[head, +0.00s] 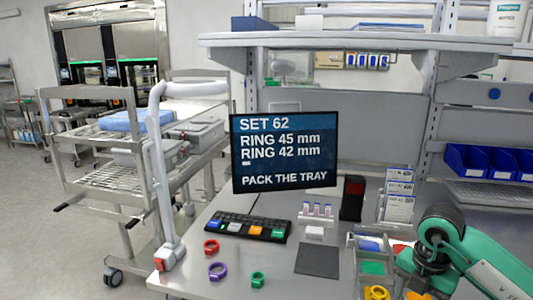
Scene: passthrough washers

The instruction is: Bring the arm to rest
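My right arm (470,250), teal with a dark joint, bends over the right end of the bench at the lower right. Its gripper fingers do not show. My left arm and gripper are out of view. A red ring (211,247), a purple ring (217,271) and a green ring (257,280) lie apart on the bench at the left. A yellow ring (376,293) shows at the bottom edge, beside my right arm. A screen (285,152) reads SET 62, RING 45 mm, RING 42 mm, PACK THE TRAY.
A black strip with coloured blocks (239,227) lies behind the rings. A dark grey mat (317,260) lies mid-bench. Compartments with coloured contents (372,268) stand close to my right arm. A wire cart (130,165) stands left of the bench; a shelf (340,41) spans above.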

